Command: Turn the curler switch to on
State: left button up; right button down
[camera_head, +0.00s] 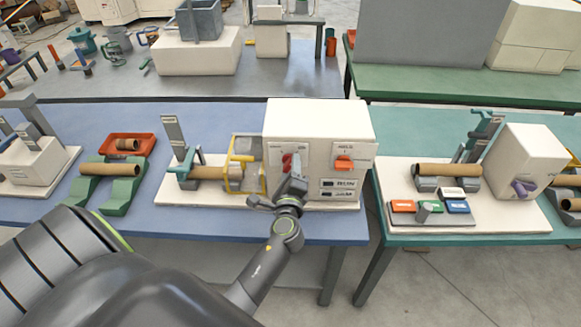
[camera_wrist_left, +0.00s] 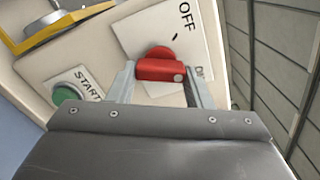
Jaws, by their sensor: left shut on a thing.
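The white winder machine (camera_head: 318,121) stands on the blue table. A red rotary switch (camera_head: 287,162) is on its front panel. In the left wrist view the red switch (camera_wrist_left: 163,67) sits on a white plate marked OFF, with a second, partly hidden label near the right finger. A pale dot shows at the knob's right end. My left gripper (camera_head: 292,174) is at the panel, and its two fingers (camera_wrist_left: 160,82) are closed on the sides of the red knob. My right gripper is not in view.
A green START button (camera_wrist_left: 66,97) is beside the switch plate. An orange knob (camera_head: 344,163) is to the right on the same panel. A yellow frame (camera_head: 246,165) with a brown tube (camera_head: 208,173) stands left of the machine. A green table (camera_head: 420,235) is to the right.

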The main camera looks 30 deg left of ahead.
pick_arm(q)
jog(key=shift+m+p, duration=0.3)
jog(key=shift+m, duration=0.9)
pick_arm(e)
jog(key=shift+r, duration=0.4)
pick_arm(q)
jog(key=shift+m, duration=0.3)
jog(key=o, duration=1)
jog(key=shift+f, duration=0.1)
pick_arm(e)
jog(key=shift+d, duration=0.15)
